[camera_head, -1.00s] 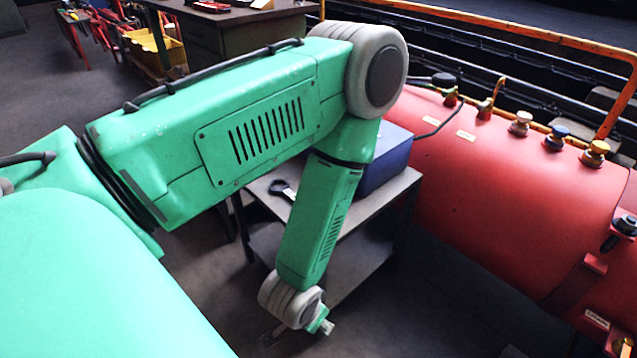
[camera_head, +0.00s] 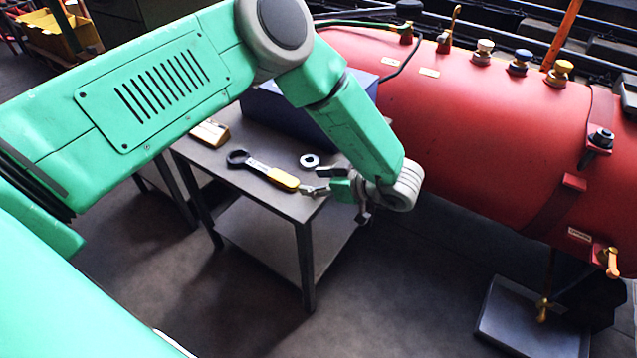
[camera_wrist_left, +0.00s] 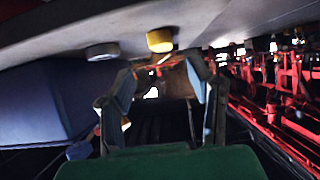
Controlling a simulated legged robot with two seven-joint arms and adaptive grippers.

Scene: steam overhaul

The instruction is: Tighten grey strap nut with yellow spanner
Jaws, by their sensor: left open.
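The yellow spanner (camera_head: 283,179), with a dark ring head, lies flat on the small table's top, its yellow handle end toward the table's right edge. My left gripper (camera_head: 312,188) is open at that edge, its fingers pointing at the handle end, close to it but not around it. In the left wrist view the open fingers (camera_wrist_left: 160,75) have nothing held between them, and the yellow handle end (camera_wrist_left: 160,40) shows beyond them. A dark grey nut on a bolt (camera_head: 601,139) sits at the strap on the red boiler, at the far right. My right gripper is out of view.
The table (camera_head: 240,180) also carries a pale ring (camera_head: 309,161), a blue box (camera_head: 285,112) and a tan block (camera_head: 210,132). The red boiler (camera_head: 470,140) has several valve knobs on top. A dark stand (camera_head: 525,320) is on the floor below it. Floor between table and stand is clear.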

